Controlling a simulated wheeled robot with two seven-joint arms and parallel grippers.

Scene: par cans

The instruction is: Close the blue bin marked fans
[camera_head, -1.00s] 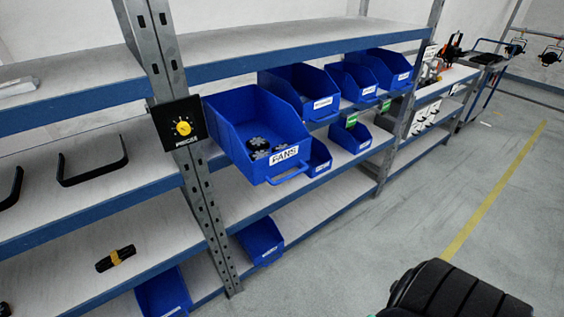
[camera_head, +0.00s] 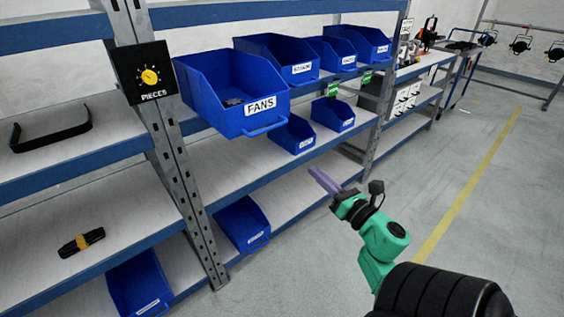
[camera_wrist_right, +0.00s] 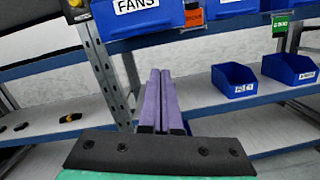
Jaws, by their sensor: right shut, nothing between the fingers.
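The blue bin marked FANS (camera_head: 238,100) is pulled out on the upper shelf, its front jutting past the shelf edge. A blue handle (camera_head: 264,128) runs along its lower front. Dark items show inside, mostly hidden by the front wall. In the right wrist view the bin's underside and label (camera_wrist_right: 140,20) show at the top. My right gripper (camera_head: 322,182) is shut and empty, below and to the right of the bin, apart from it. Its two purple fingers (camera_wrist_right: 158,100) lie together in the wrist view, below the bin. My left gripper is not in view.
Other blue bins (camera_head: 285,62) stand to the right on the same shelf. Smaller bins (camera_head: 292,138) sit on the shelf below. A steel post (camera_head: 175,150) with a black PIECES dial sign (camera_head: 147,75) stands left of the bin. The floor (camera_head: 480,230) at right is clear.

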